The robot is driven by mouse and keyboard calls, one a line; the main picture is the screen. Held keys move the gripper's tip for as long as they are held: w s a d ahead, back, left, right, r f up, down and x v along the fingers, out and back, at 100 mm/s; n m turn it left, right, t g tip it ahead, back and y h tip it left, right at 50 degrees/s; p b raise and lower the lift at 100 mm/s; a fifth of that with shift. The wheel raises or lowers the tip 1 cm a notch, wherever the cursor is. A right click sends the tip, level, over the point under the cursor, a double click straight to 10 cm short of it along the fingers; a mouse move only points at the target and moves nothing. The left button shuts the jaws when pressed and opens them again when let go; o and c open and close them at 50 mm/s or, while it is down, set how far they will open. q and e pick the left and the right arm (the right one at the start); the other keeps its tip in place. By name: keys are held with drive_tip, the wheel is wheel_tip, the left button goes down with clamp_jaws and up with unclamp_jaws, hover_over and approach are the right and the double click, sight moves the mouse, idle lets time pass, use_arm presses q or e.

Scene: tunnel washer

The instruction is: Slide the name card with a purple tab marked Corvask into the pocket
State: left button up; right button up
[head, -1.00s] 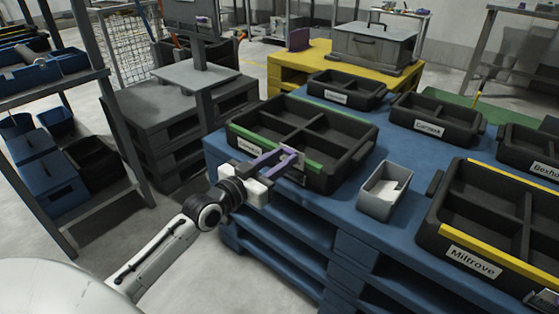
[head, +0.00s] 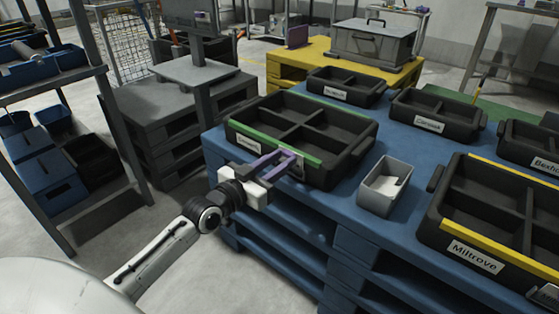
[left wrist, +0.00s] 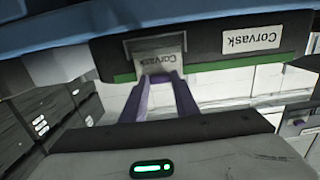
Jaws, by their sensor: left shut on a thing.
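My left gripper (head: 279,163) is shut on the Corvask name card (left wrist: 160,55), at the front wall of the green-edged black tray (head: 330,172). In the left wrist view, purple fingers pinch one edge of the pale card. The card overlaps the dark-framed pocket (left wrist: 130,48) on that wall; I cannot tell how deep it sits. The card's purple tab cannot be told apart from the fingers. A Corvask label (left wrist: 250,40) is beside the pocket on the same wall. A grey part at the head view's bottom right corner may be my right gripper (head: 547,294); its jaws are unclear.
The tray stands on a blue pallet stack (head: 345,215). A small grey bin (head: 365,195) with pale cards stands to its right. A yellow-edged Miltrove tray (head: 500,236) is further right, with other black trays behind. A grey stand (head: 196,77) is at the back left.

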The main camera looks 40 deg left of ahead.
use_arm(q)
drive_tip(key=shift+f, duration=0.4)
use_arm(e)
drive_tip(key=shift+s+d+f, duration=0.1)
drive_tip(key=shift+s+f, duration=0.2)
drive_tip(key=shift+f, duration=0.15)
use_arm(q)
drive_tip(key=shift+f, duration=0.45)
use_arm(e)
drive_tip(key=shift+w+r, duration=0.1)
drive_tip(key=shift+w, duration=0.1)
use_arm(q)
drive_tip(key=o, duration=1.1)
drive_tip(key=shift+s, duration=0.1)
